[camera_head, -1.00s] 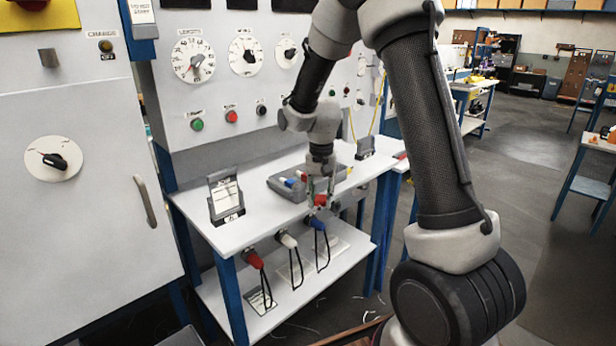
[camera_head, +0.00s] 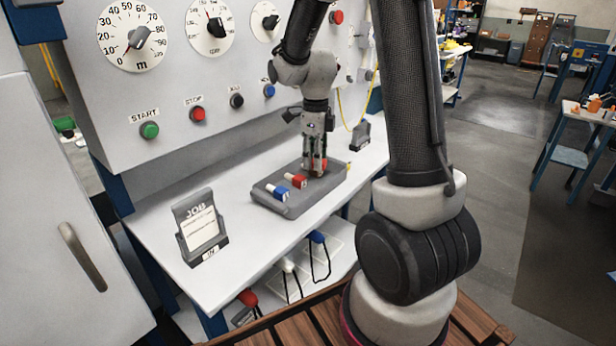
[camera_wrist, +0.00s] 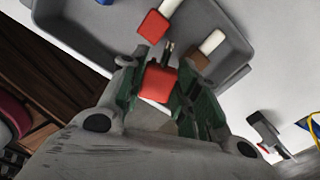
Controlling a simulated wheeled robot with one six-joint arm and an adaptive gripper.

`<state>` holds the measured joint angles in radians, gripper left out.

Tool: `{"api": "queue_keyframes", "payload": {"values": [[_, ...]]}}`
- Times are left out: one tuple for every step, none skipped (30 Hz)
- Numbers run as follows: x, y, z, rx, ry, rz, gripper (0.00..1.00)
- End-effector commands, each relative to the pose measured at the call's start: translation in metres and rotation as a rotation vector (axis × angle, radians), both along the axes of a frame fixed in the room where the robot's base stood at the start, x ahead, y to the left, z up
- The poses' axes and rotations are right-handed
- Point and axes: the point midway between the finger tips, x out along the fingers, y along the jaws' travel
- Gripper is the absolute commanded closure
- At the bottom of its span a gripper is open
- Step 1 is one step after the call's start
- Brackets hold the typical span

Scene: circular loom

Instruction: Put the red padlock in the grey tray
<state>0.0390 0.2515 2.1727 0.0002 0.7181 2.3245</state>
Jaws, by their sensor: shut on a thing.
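The red padlock, a red block with a small metal shackle, is between my gripper's fingers in the wrist view (camera_wrist: 160,84). My gripper (camera_head: 316,168) is shut on it, over the right part of the grey tray (camera_head: 291,210); its fingers also show in the wrist view (camera_wrist: 160,88). The grey tray fills the upper part of the wrist view (camera_wrist: 95,25). In the head view the padlock is mostly hidden by the fingers. I cannot tell whether it touches the tray floor.
In the tray lie a red-and-white piece (camera_head: 296,180), a blue-and-white piece (camera_head: 278,193) and a brown-and-white piece (camera_wrist: 200,60). A job card holder (camera_head: 200,232) stands at the bench's left. Plugs on cords hang below. The control panel (camera_head: 180,75) rises behind.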

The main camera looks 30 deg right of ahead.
Motion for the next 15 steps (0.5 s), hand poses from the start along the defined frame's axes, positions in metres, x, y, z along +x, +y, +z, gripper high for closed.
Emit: {"api": "queue_keyframes", "payload": {"values": [[-0.001, 0.0, -0.009, 0.0, 0.003, 0.001, 1.0], [-0.001, 0.0, -0.013, 0.0, 0.003, 0.001, 1.0], [0.0, 0.0, -0.017, 0.0, 0.001, 0.002, 1.0], [0.0, 0.0, -0.019, 0.0, 0.001, 0.002, 1.0], [0.0, 0.0, -0.021, 0.0, 0.001, 0.002, 1.0], [0.0, 0.0, -0.024, 0.0, 0.0, 0.002, 1.0], [0.0, 0.0, -0.027, 0.0, 0.0, 0.003, 1.0], [0.0, 0.0, -0.03, 0.0, 0.001, 0.003, 1.0], [-0.001, 0.0, -0.036, 0.0, 0.003, 0.003, 1.0], [0.0, 0.0, -0.041, 0.0, 0.003, 0.003, 1.0], [0.0, 0.0, -0.046, 0.0, 0.003, 0.003, 1.0], [-0.001, 0.0, -0.052, 0.0, 0.003, 0.003, 1.0], [-0.001, 0.0, -0.057, 0.001, 0.004, 0.003, 1.0], [-0.001, 0.0, -0.06, 0.001, 0.005, 0.003, 1.0], [-0.002, 0.001, -0.062, 0.001, 0.005, 0.002, 1.0]]}}
